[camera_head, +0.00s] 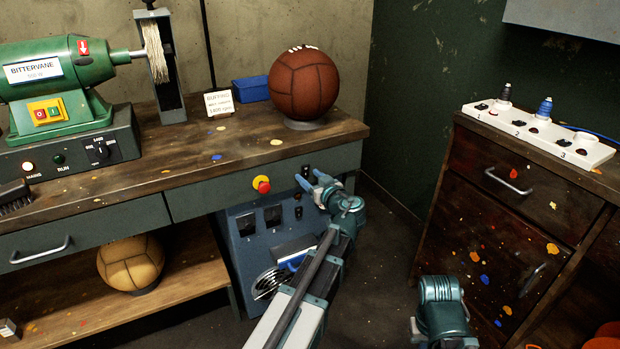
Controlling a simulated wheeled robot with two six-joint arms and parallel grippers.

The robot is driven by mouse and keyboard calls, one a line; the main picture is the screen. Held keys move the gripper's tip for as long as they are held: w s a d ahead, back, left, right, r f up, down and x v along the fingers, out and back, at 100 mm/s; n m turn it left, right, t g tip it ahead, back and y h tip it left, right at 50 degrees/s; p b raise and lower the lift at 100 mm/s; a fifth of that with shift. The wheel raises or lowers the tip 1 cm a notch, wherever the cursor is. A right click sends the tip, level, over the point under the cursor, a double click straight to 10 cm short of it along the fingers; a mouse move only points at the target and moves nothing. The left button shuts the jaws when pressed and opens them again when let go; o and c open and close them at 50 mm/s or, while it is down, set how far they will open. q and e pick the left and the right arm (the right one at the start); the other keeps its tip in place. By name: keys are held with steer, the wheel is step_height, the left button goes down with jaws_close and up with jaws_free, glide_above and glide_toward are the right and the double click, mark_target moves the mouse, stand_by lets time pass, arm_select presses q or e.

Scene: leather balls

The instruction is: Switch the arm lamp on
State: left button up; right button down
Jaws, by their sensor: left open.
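My left gripper (309,178) is open and empty. Its blue fingertips are at the front face of the workbench (225,187), by a small dark switch (306,170). I cannot tell whether they touch it, and the fingers partly cover that spot. No arm lamp is clearly visible, and I cannot tell which switch belongs to it. A white power strip (490,112) with numbered outlets and small dark switches lies on the cabinet at the right. My right gripper is not in view; a teal part of my right arm shows at the bottom.
A red-and-yellow stop button (262,185) is left of the gripper. The green buffing machine (55,75), a brown ball (303,84), a blue tray (251,89) and a small sign (219,103) stand on the bench. A tan ball (130,263) sits on the lower shelf.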

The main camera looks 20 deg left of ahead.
arm_select(q)
steer(key=p+v, duration=0.1)
steer(key=v, duration=1.2)
steer(key=shift+s+d+p, duration=0.3)
steer(key=shift+p, duration=0.1)
steer(key=s+d+f+m+g+h, duration=0.3)
steer(key=s+f, duration=0.2)
steer(key=f, duration=0.2)
steer(key=s+d+f+m+g+h, duration=0.2)
steer(key=s+d+f+m+h, duration=0.15)
steer(key=f, duration=0.35)
steer(key=s+d+f+m+g+h, duration=0.5)
steer(key=s+d+m, duration=0.3)
steer(key=s+d, duration=0.35)
step_height(320, 180, up, 35)
steer(key=p, duration=3.5)
steer(key=shift+w+d, duration=0.15)
steer(key=shift+d, duration=0.2)
